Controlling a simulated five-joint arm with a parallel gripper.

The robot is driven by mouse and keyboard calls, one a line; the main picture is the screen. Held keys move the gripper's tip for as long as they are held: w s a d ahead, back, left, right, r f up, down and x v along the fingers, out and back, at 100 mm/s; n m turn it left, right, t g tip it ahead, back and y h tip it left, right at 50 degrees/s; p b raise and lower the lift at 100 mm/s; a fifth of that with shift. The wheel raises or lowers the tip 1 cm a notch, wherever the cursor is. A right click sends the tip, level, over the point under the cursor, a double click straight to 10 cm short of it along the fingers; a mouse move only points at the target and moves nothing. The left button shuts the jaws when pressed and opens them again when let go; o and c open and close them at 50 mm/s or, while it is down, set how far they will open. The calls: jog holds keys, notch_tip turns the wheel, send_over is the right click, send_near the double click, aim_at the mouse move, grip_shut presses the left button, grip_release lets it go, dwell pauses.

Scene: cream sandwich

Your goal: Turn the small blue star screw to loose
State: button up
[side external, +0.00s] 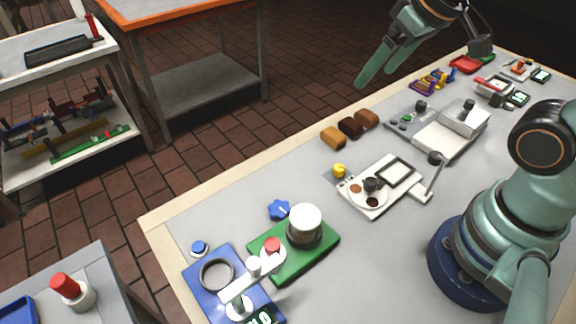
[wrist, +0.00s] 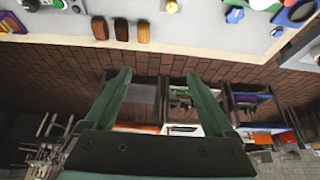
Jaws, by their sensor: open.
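The small blue star screw (side external: 279,209) is on the table beside the green base, near the table's far-left edge in the side view. It also shows at the top of the wrist view (wrist: 235,15), to the right of my gripper. My gripper (side external: 376,74) is raised high near the far edge of the table, well away from the screw. Its two green fingers are spread with nothing between them, as the wrist view also shows (wrist: 158,74). How far the screw is turned cannot be told.
A green base (side external: 322,250) with a white-topped cylinder and a blue device (side external: 200,283) with a ring stand near the screw. A small blue round knob (side external: 199,246) lies left of it. Several brown blocks (side external: 350,126) line the far edge. A yellow piece (side external: 339,170) sits nearby.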

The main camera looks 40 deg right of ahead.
jog(key=n+g, duration=0.4)
jog(key=g, duration=0.1)
send_over(278, 207)
notch_tip(278, 207, down, 11)
notch_tip(278, 207, down, 12)
jog(key=shift+f, duration=0.25)
jog(key=c, duration=1.4)
jog(key=shift+n, duration=0.9)
